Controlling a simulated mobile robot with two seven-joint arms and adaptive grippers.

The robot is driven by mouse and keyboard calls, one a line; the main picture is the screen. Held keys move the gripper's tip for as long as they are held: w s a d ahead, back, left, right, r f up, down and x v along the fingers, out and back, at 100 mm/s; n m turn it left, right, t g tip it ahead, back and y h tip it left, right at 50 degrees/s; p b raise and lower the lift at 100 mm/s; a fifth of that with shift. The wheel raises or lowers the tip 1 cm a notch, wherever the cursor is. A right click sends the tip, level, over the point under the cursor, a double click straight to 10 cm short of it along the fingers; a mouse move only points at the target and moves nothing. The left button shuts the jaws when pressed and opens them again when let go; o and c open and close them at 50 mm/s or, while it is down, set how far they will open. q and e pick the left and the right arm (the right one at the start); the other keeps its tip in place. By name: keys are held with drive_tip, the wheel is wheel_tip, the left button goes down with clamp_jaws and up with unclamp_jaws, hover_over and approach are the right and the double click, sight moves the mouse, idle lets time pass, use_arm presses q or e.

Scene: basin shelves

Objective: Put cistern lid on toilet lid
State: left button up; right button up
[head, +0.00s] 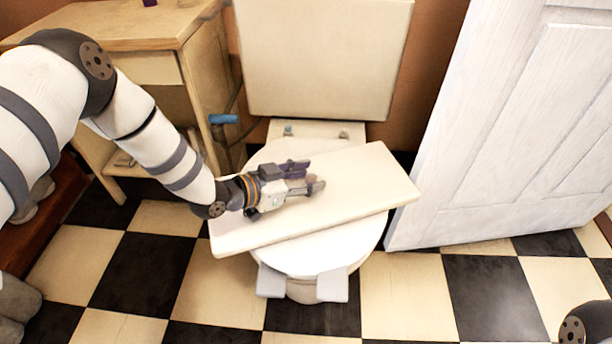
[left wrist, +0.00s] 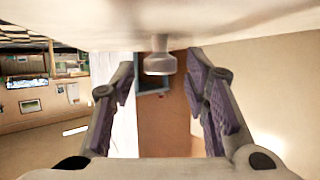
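The cistern lid (head: 375,180) is a long cream slab lying at a slant across the white toilet lid (head: 315,252). Its ends reach past both sides of the toilet lid. My left gripper (head: 305,177) is just above the slab, with its fingers pointing right. In the left wrist view the slab's face (left wrist: 80,20) fills the top. A small knob (left wrist: 159,62) on it shows ahead, between the spread fingers (left wrist: 160,100). The fingers look apart and hold nothing. My right gripper is out of view; only part of that arm shows at the lower right.
The cream cistern (head: 325,60) stands behind the toilet. A wooden cabinet (head: 110,30) is at the left, and a white panelled door (head: 510,130) is at the right. Checkered floor (head: 420,300) is clear in front.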

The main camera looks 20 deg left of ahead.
use_arm(q)
drive_tip(key=shift+r, duration=0.15)
drive_tip(key=p+v, duration=0.3)
drive_tip(key=v, duration=0.8)
drive_tip(key=shift+w+r, duration=0.1)
drive_tip(key=shift+r, duration=0.05)
drive_tip(key=shift+s+a+r+p, duration=0.1)
drive_tip(key=shift+s+a+p, duration=0.15)
drive_tip(key=shift+s, duration=0.2)
